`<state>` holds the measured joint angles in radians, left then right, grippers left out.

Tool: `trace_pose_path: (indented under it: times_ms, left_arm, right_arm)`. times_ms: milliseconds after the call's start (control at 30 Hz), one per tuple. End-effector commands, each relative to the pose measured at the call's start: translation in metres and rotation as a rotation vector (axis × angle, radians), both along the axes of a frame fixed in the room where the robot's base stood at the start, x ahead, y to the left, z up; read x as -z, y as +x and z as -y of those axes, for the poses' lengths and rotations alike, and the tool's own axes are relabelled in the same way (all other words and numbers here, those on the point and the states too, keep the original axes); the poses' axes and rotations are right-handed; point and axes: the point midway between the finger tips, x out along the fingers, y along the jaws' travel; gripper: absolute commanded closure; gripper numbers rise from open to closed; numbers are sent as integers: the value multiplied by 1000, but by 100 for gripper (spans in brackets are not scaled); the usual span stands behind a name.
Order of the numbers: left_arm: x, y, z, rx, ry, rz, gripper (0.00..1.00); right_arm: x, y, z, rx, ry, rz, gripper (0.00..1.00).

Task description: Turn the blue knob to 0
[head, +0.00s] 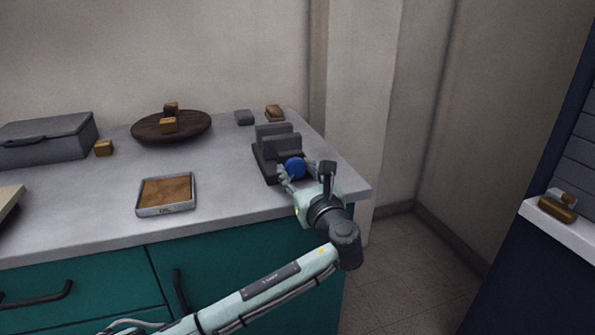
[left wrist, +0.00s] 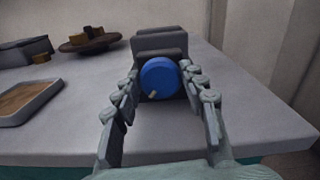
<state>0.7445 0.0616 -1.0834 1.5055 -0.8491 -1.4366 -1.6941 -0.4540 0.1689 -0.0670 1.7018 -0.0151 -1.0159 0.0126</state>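The blue knob (head: 294,167) is on the front of a dark grey toaster-like device (head: 267,162) near the right end of the counter. In the left wrist view the knob (left wrist: 160,77) shows a pale pointer mark at its lower left. No number scale is readable. My left gripper (head: 287,178) is at the knob; in the left wrist view its fingers (left wrist: 160,82) are spread, one on each side of the knob. The right fingertip looks very near the knob's edge; I cannot tell whether it touches. My right gripper is not in view.
A metal tray with a brown filling (head: 167,194) lies on the counter (head: 110,212). Behind are a grey box (head: 45,138), a dark round board with small blocks (head: 190,128), and other small blocks. The counter's right edge is close to the device.

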Motion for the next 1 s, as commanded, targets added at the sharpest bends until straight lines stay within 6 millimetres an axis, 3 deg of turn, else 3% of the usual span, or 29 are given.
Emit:
trace_pose_path:
  times_ms: [33, 200, 567, 1000]
  left_arm:
    - [0, 0, 0, 0, 0, 0, 68]
    - [0, 0, 0, 0, 0, 0, 89]
    - [1, 0, 0, -1, -62, 18, 89]
    - [3, -1, 0, -2, -396, 124, 89]
  right_arm:
    - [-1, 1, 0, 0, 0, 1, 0]
    - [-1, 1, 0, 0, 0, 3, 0]
    - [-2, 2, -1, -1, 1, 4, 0]
    - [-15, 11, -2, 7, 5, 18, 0]
